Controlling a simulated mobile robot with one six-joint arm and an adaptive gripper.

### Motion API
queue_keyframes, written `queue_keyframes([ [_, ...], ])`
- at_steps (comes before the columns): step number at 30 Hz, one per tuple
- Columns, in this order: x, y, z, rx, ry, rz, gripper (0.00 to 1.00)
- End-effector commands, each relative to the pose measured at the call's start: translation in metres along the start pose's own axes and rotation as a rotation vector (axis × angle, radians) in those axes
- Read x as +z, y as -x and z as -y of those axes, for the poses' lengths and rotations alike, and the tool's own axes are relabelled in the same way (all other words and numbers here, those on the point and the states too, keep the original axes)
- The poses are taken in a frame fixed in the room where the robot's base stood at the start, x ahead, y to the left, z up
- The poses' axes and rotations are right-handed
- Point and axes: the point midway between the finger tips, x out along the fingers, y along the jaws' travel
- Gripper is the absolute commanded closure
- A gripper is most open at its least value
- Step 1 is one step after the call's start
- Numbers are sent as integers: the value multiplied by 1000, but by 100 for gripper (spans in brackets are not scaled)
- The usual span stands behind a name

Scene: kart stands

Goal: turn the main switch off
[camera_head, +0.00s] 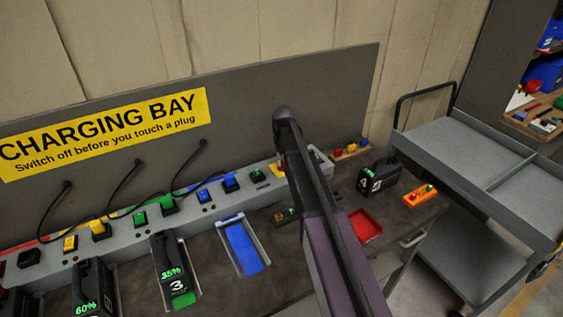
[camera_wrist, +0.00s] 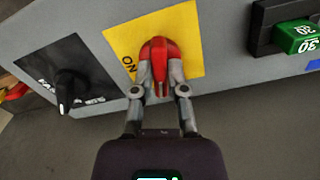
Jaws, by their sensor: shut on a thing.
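The main switch is a red knob (camera_wrist: 160,58) on a yellow plate (camera_wrist: 120,38) in the wrist view. The gripper's fingers are hidden there.
A black knob (camera_wrist: 65,98) on a black label sits left of the switch in the wrist view. A green block (camera_wrist: 296,38) in a black holder is at the right. In the head view, battery packs (camera_head: 170,262), a red tray (camera_head: 365,226) and a grey cart (camera_head: 455,160) stand nearby.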

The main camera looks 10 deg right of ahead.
Motion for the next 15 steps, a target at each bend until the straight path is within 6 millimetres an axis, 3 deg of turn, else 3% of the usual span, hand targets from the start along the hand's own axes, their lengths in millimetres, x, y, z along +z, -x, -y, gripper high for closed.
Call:
queue_keyframes([
  [15, 0, 0, 1, 1, 267, -1, 100],
])
